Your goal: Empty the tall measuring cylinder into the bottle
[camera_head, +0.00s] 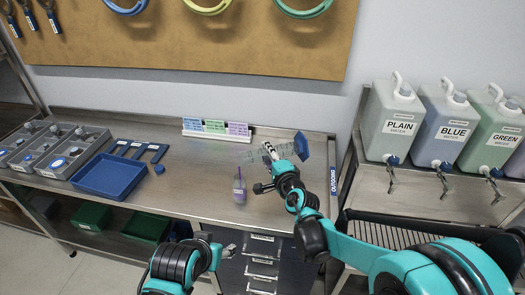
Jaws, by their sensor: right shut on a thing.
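The tall measuring cylinder (285,153) is clear, with a blue base (301,146) at its right end. It is tipped far over, nearly lying flat in the air, with its mouth end toward the left. My right gripper (269,152) is shut on it. The bottle (239,188) stands upright on the steel bench, below and left of the gripper, and shows purple liquid inside.
A blue tray (109,178), grey bins (62,158) and a small blue cap (159,169) are on the bench's left. Coloured label cards (216,128) stand at the back. Plain, blue and green jugs (396,120) with taps stand on the right. The bench centre-left is clear.

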